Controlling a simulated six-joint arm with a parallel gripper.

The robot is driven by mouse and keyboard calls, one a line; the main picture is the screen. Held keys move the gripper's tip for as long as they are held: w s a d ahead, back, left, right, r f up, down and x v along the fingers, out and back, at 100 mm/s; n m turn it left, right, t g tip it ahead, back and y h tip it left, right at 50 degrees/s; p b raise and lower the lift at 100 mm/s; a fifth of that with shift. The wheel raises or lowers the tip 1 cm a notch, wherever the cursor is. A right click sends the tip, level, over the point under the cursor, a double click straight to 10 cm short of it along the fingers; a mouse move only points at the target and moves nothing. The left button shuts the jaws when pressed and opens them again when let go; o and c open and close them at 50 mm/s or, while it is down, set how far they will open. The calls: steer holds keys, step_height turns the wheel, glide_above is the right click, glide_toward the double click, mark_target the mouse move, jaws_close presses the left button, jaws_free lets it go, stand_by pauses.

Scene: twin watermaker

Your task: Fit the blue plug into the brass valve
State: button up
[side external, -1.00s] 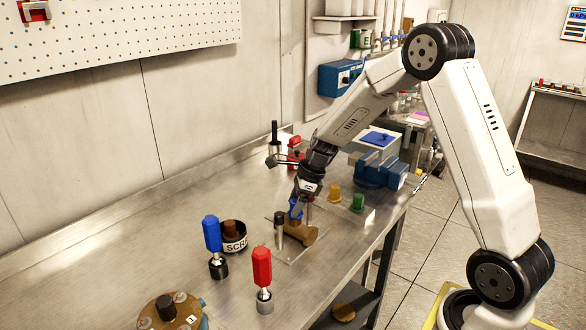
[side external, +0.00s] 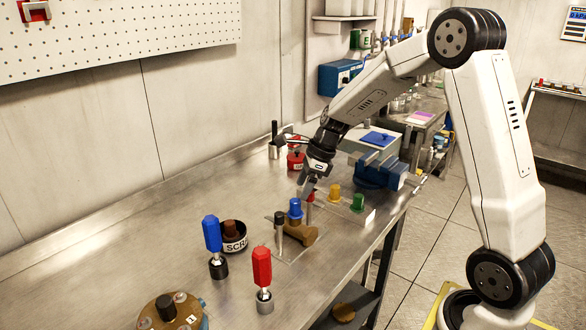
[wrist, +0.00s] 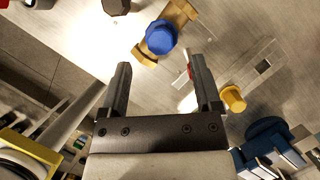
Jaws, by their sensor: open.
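The blue plug (side external: 295,208) stands upright on top of the brass valve (side external: 301,233) on the bench; I cannot tell how deep it is seated. In the wrist view the blue plug (wrist: 161,37) covers the middle of the brass valve (wrist: 180,12). My gripper (side external: 306,190) is open and empty, above and to the right of the plug in the side view. In the wrist view its two fingers (wrist: 162,75) are spread, with the plug beyond their tips and apart from them.
Yellow (side external: 334,193) and green (side external: 357,202) plugs stand right of the valve, with a red one (side external: 309,197) close by my gripper. A dark-topped post (side external: 279,232) stands just left of the valve. Blue-handled (side external: 212,235) and red-handled (side external: 262,268) tools stand in front.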

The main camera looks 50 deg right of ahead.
steer(key=shift+v, duration=1.05)
steer(key=shift+a, duration=0.15)
steer(key=s+a+f+n+h, duration=0.1)
steer(key=s+a+n, duration=0.3)
steer(key=n, duration=0.5)
steer(key=s+a+f+n+h, duration=0.1)
steer(key=s+a+n, duration=0.3)
steer(key=n, duration=0.5)
steer(key=s+a+f+n+h, duration=0.1)
steer(key=s+a+f+n, duration=0.2)
steer(key=s+n, duration=0.4)
steer(key=shift+s+a+f+n+g, duration=0.35)
steer(key=shift+a+n, duration=0.1)
steer(key=shift+n, duration=0.55)
